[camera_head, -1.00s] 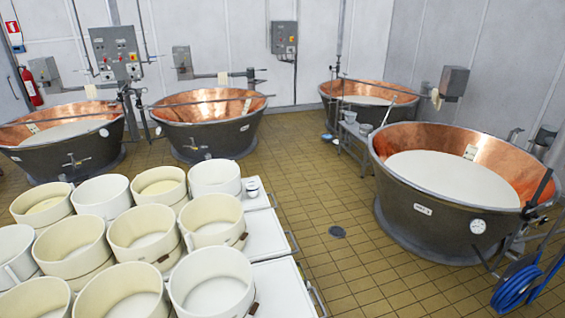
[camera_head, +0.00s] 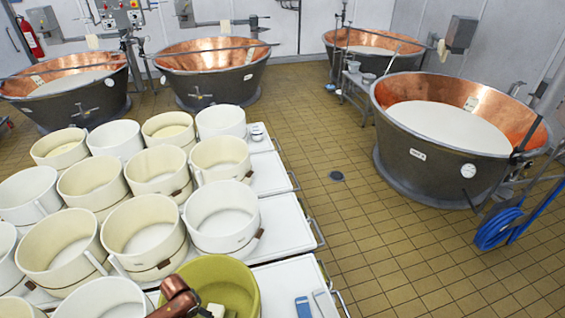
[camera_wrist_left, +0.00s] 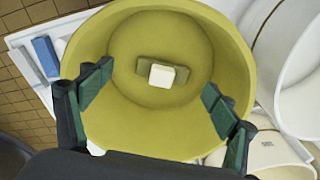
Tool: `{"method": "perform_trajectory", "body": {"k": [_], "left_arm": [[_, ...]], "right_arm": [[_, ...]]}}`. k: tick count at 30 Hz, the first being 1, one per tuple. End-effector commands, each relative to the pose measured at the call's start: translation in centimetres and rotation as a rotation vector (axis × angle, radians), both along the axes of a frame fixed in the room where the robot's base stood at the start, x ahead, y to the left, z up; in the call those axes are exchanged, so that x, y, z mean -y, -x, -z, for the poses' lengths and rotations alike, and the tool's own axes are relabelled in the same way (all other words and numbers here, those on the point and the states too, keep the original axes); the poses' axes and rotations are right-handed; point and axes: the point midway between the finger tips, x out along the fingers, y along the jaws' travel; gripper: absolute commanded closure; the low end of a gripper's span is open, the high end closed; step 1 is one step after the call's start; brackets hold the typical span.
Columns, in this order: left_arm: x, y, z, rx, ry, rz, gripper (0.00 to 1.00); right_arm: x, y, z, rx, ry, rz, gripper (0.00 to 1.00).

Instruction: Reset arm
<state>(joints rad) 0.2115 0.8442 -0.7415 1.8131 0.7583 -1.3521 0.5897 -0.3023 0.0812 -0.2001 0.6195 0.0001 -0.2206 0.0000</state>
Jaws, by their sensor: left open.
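My left gripper (camera_wrist_left: 157,92) is open in the left wrist view, its dark green finger pads wide apart and nothing between them. It is over a yellow-green round tub (camera_wrist_left: 135,35). A small white block (camera_wrist_left: 161,76) lies inside the tub, in line with the gap but apart from the pads. In the head view the tub (camera_head: 228,272) stands at the bottom edge, partly cut off. A reddish-brown jointed piece covers its left side and may be my arm. My right gripper is in neither view.
Several cream and white tubs (camera_head: 150,232) crowd white tables (camera_head: 283,237) at the left. A small blue object (camera_head: 303,307) lies beside the green tub. Copper vats (camera_head: 445,137) stand behind and right. A blue hose (camera_head: 497,230) hangs at right.

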Motion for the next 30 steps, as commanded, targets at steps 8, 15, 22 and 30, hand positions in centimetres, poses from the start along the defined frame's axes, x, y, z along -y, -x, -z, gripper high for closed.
{"method": "perform_trajectory", "body": {"k": [8, 15, 22, 30], "left_arm": [[4.8, 2.1, -0.1, 0.045, 0.065, 0.072, 0.19], [8.9, 4.5, -1.8, 0.129, 0.126, 0.120, 0.19], [9.0, 7.9, -5.6, 0.250, 0.131, 0.077, 0.19], [4.4, 12.4, -8.9, 0.310, 0.043, -0.027, 0.19]], "right_arm": [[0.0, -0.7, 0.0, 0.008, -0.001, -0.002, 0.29], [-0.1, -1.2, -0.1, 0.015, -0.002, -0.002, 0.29], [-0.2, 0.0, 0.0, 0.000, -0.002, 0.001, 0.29], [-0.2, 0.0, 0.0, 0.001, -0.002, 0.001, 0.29]]}}
